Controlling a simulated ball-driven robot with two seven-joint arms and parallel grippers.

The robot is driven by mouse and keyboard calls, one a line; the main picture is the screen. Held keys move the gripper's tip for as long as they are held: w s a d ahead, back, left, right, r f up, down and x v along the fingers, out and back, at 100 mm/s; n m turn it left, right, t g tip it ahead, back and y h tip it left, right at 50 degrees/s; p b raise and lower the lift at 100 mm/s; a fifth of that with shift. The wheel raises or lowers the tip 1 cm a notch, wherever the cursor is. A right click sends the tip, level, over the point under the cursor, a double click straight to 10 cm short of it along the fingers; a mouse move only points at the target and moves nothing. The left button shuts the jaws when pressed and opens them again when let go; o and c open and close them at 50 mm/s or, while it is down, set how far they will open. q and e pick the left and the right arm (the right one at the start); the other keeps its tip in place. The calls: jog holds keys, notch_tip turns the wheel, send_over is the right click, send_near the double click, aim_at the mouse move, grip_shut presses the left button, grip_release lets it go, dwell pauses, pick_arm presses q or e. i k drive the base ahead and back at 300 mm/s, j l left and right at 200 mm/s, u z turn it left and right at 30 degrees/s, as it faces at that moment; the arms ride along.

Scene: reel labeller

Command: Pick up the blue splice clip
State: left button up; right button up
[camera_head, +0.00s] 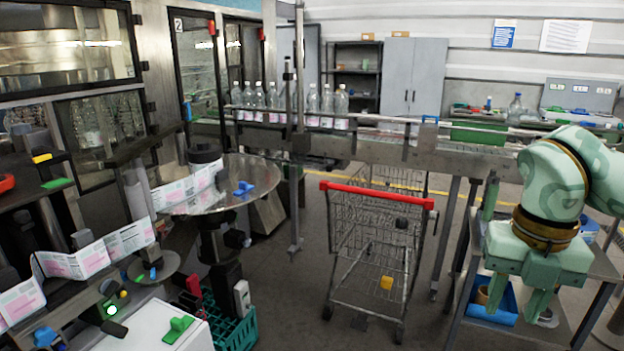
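A small blue clip-shaped piece (243,188) lies on the round metal turntable (262,172) left of centre, near its right side. Another blue piece (45,337) sits at the bottom left by the label strip; I cannot tell for certain which is the splice clip. My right gripper (516,300) is at the right, fingers pointing down and apart with nothing between them. It is in front of the side table and far from both blue pieces. My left gripper is not in view.
A wire trolley with a red handle (375,193) stands in the middle of the floor. A label strip (90,258) runs along the left machine. A conveyor with several bottles (327,108) crosses behind. A blue bin (507,308) sits beside my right gripper. A green crate (236,332) stands low down.

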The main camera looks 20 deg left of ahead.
aim_at(244, 187)
jog(key=i+l, duration=0.1)
jog(key=i, duration=1.2)
jog(key=i+u, duration=0.55)
jog(key=u, duration=0.15)
jog(key=i+u, duration=0.55)
jog(key=u, duration=0.25)
jog(key=i+u, duration=0.2)
jog(key=u, duration=0.25)
jog(key=i+l+u, duration=0.1)
jog(key=u, duration=0.3)
jog(key=i+l+u, duration=0.2)
jog(key=u, duration=0.25)
